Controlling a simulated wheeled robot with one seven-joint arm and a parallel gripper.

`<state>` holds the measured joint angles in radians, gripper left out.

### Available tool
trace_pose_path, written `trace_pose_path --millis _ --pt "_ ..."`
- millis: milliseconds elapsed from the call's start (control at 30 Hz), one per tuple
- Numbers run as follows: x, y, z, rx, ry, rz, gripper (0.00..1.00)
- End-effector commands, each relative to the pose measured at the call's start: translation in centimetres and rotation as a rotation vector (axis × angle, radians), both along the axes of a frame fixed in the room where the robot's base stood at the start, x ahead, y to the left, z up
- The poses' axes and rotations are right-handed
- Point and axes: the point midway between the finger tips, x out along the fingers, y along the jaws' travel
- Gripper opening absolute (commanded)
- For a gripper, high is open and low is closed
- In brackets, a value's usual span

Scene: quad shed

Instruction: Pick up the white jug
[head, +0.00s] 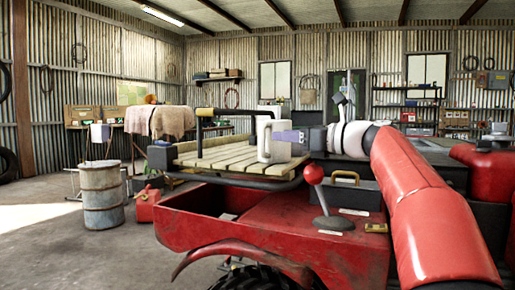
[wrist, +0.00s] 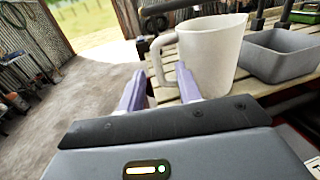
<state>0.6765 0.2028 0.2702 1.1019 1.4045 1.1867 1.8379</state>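The white jug (head: 265,140) stands upright on the wooden slatted rack (head: 215,153) in the head view. In the wrist view the jug (wrist: 218,58) is close, with its handle on the left side of its body. My gripper (head: 290,137) is at the jug from the right in the head view. In the wrist view my gripper (wrist: 159,88) is open, its two pale purple fingers apart. The jug's handle appears between the fingertips; I cannot tell whether either finger touches it.
A grey open bin (wrist: 283,58) stands right beside the jug on the rack. Dark rails (head: 222,112) run along the rack. A red lever knob (head: 314,174) rises in front, near a black toolbox (head: 350,193). A metal drum (head: 101,193) stands on the open floor at left.

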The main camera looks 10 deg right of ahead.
Motion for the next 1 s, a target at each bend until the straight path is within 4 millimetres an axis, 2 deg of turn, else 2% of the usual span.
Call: trace_pose_path --millis 500,800,867,1000 --pt "4.6 5.0 -0.5 -0.001 0.0 0.004 0.34" --pt "5.0 5.4 -0.6 -0.004 0.001 0.001 0.34" --pt "5.0 5.4 -0.6 -0.004 0.001 0.001 0.29" --pt "5.0 5.4 -0.6 -0.004 0.0 0.001 0.11"
